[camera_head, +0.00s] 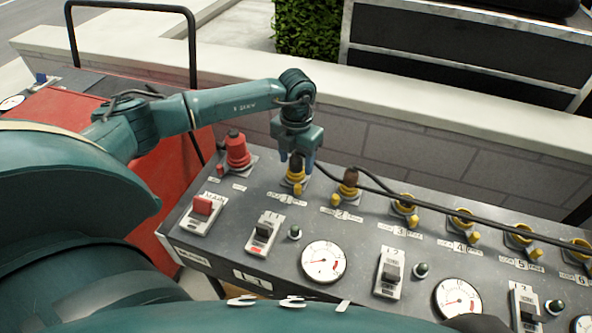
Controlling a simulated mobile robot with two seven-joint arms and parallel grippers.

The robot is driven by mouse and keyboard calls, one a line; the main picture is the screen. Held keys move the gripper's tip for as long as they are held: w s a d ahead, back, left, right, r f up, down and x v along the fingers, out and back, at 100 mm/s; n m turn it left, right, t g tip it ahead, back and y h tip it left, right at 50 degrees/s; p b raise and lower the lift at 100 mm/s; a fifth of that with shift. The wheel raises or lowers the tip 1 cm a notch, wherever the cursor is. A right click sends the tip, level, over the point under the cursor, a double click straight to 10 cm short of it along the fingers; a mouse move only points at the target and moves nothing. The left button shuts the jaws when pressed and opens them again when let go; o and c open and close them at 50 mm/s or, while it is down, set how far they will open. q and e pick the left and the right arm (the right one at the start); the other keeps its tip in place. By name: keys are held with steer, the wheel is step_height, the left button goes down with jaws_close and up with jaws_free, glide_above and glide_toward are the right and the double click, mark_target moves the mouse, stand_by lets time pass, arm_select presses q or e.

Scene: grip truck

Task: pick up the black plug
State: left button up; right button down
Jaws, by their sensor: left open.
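My left gripper (296,160) points down over the first yellow socket (294,186) of the panel's back row. Its jaws are open around a dark brownish-black plug (296,170) that stands in this socket. The fingers partly hide the plug, and I cannot tell whether they touch it. A second dark brown plug (350,178) stands in the yellow socket just to the right. Black cables run from this area to the right across the panel. My right gripper is not in view.
A red connector (237,150) stands left of the gripper. Switches, including a red one (203,205), and round gauges (323,262) fill the panel (262,285) in front. Several more yellow sockets (462,220) line the right. A pale wall (430,125) rises behind.

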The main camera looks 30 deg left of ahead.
arm_select(q)
steer(key=shift+f, duration=0.3)
steer(key=shift+c, duration=0.2)
steer(key=c, duration=0.9)
steer(key=shift+r, duration=0.15)
